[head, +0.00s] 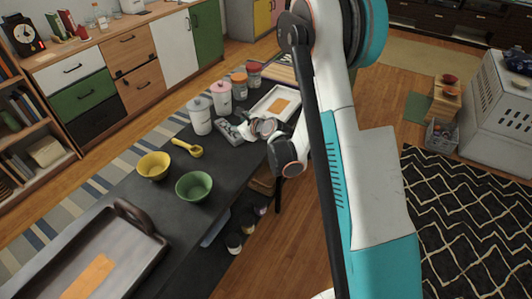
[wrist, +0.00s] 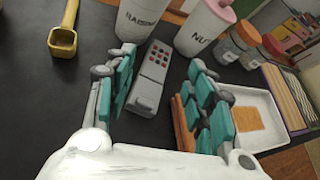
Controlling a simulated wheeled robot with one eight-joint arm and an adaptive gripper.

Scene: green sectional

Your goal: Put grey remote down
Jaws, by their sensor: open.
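The grey remote (wrist: 152,78), with red buttons, lies on the dark tabletop (head: 130,192). In the wrist view it sits between the spread fingers of my gripper (wrist: 157,80), with gaps on both sides. My gripper is open and holds nothing. In the head view the remote (head: 229,131) shows beside my gripper (head: 257,130), near the canisters; my arm hides part of this area.
A raisin canister (wrist: 143,18) and a nut canister (wrist: 203,27) stand just beyond the remote. A white tray (wrist: 283,115) is to the right, a yellow scoop (wrist: 64,40) to the left. Yellow (head: 153,166) and green (head: 194,186) bowls stand nearer on the tabletop.

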